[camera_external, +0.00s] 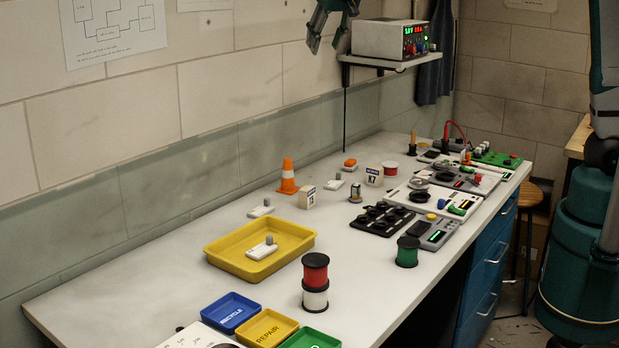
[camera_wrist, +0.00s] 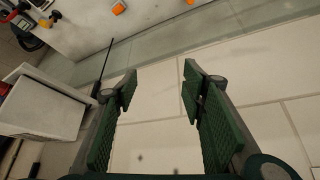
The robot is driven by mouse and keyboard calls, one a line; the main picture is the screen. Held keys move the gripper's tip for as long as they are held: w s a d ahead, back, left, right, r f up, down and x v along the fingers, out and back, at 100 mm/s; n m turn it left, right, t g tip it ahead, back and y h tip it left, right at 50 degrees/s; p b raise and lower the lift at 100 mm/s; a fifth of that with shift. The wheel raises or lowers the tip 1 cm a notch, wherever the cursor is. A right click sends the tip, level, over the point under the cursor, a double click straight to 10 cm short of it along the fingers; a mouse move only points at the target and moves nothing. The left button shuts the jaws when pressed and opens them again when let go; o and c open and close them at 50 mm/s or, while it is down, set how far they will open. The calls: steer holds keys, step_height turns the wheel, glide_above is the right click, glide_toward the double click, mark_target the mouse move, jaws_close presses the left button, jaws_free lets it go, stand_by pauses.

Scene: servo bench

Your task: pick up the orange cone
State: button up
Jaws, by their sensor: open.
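The orange cone (camera_external: 287,178) has a white band and stands upright on the white bench, near the wall, in the external view. My gripper (camera_external: 326,46) is at the top of that view, high above the bench and in front of the wall, well apart from the cone. In the wrist view my gripper (camera_wrist: 160,85) is open, with its two green pads apart and only wall tiles between them. Small orange things show at the top of the wrist view; I cannot tell whether one is the cone.
A power supply (camera_external: 390,39) sits on a wall shelf (camera_external: 388,63) close to my gripper. A small labelled box (camera_external: 307,196) stands just right of the cone. A yellow tray (camera_external: 230,250) lies in front. Spools (camera_external: 315,270) and devices cover the right side. The bench's left end is clear.

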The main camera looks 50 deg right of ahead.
steer(key=m+b, duration=0.1)
glide_above(288, 158)
step_height(288, 158, down, 5)
steer(key=shift+h, duration=0.4)
step_height(288, 158, down, 32)
steer(key=shift+s+a+f, duration=0.1)
steer(key=shift+f, duration=0.05)
steer(key=shift+x, duration=1.25)
steer(key=shift+b+x, duration=0.3)
steer(key=shift+x, duration=2.3)
steer(key=shift+a, duration=0.1)
